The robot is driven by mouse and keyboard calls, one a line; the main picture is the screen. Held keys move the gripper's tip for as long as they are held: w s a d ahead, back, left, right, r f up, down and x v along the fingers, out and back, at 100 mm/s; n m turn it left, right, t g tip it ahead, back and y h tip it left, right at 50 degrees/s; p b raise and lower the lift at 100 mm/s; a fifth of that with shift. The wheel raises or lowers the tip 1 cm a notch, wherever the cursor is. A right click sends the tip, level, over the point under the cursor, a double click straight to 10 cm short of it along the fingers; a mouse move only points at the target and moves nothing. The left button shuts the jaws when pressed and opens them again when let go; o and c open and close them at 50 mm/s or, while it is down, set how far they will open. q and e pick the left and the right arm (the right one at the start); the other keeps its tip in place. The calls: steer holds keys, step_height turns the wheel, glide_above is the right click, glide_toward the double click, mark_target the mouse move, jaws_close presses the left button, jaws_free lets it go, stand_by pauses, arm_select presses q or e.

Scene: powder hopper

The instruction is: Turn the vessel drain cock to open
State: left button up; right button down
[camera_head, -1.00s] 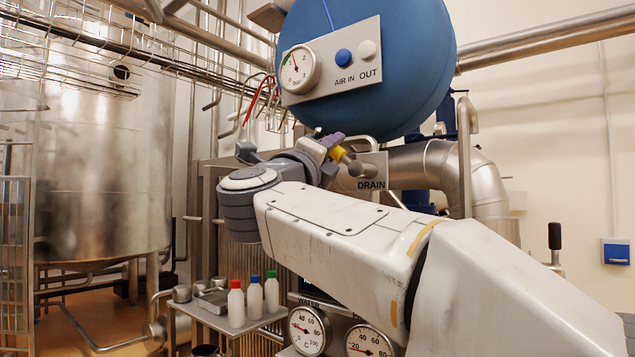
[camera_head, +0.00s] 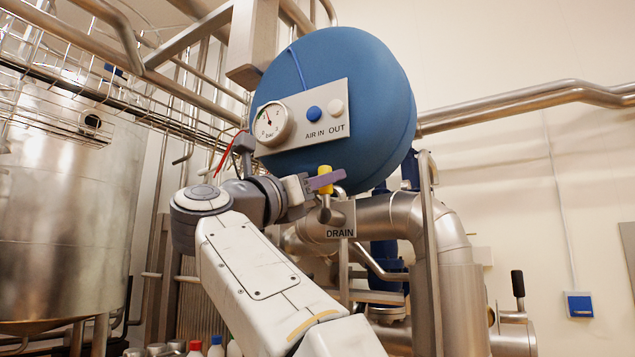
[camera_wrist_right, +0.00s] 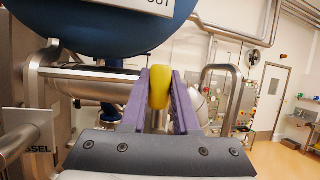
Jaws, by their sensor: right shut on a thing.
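The drain cock's yellow handle (camera_head: 325,176) sits below the blue vessel (camera_head: 345,105), above the sign marked DRAIN (camera_head: 340,233). It stands about upright, with its metal stem (camera_head: 324,213) below it. My right gripper (camera_head: 328,182) has its purple fingers shut on the yellow handle. In the right wrist view, the handle (camera_wrist_right: 160,85) shows between the two purple fingers (camera_wrist_right: 160,100). The cock's body is partly hidden in the head view. My left gripper is not in view.
A gauge panel (camera_head: 338,112) with blue and white buttons is just above my right gripper. A vertical metal tube (camera_head: 430,250) and thick bent pipework (camera_head: 455,240) stand to the right. A large steel tank (camera_head: 65,200) is at left. Bottle caps show at the bottom edge.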

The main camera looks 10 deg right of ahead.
steer(key=shift+s+d+f+m+g, duration=0.15)
steer(key=shift+m+g, duration=0.15)
steer(key=shift+m, duration=0.25)
steer(key=shift+s+d+m+g, duration=0.1)
steer(key=shift+m+g, duration=0.2)
steer(key=shift+m, duration=0.25)
steer(key=shift+s+d+m, duration=0.1)
steer(key=shift+d+m, duration=0.05)
steer(key=shift+m, duration=0.15)
steer(key=c, duration=0.7)
jaws_free()
steer(key=shift+h, duration=0.3)
steer(key=shift+o, duration=0.2)
steer(key=shift+s+d, duration=0.15)
